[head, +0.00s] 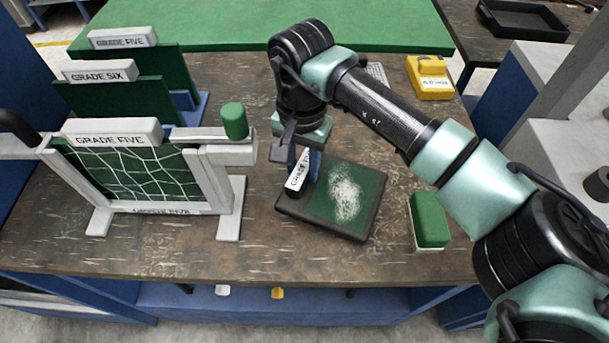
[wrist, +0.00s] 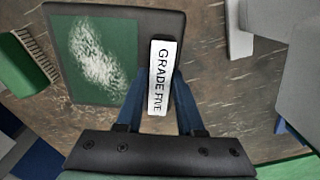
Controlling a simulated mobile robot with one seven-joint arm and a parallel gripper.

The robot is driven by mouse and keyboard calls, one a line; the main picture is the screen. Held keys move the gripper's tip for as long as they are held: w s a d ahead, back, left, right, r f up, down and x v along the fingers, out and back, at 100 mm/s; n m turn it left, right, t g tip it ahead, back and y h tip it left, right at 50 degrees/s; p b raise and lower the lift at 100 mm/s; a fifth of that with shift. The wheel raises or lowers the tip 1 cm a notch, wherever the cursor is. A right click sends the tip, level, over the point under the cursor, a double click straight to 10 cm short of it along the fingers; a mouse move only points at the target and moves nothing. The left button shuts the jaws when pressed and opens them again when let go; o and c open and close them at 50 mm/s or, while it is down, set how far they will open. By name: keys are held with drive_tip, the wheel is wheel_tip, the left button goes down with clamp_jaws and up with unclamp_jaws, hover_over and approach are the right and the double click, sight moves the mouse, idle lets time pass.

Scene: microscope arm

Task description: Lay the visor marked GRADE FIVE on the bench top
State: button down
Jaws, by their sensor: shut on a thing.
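My gripper (head: 303,162) is shut on a white visor (head: 298,172) with dark lettering. In the wrist view the visor (wrist: 162,78) reads GRADE FIVE and sits between my blue fingers (wrist: 158,95). It is by the left edge of a dark-framed green board (head: 335,205) lying on the bench top (head: 270,255). I cannot tell whether it touches the board or the bench. Another white GRADE FIVE piece (head: 108,132) tops the front stand, and one more (head: 122,38) tops the rear green panel.
A GRADE SIX piece (head: 100,70) tops the middle panel. The front stand (head: 230,205) holds a cracked green panel and a green cylinder (head: 234,121). The bench front is mostly clear.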

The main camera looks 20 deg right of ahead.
drive_tip(key=shift+f, duration=1.9)
drive_tip(key=shift+f, duration=0.25)
drive_tip(key=c, duration=0.5)
unclamp_jaws()
drive_tip(key=shift+r, duration=0.1)
drive_tip(key=shift+r, duration=0.1)
wheel_tip(320, 180, up, 12)
drive_tip(key=shift+r+b, duration=0.1)
drive_tip(key=shift+b, duration=0.25)
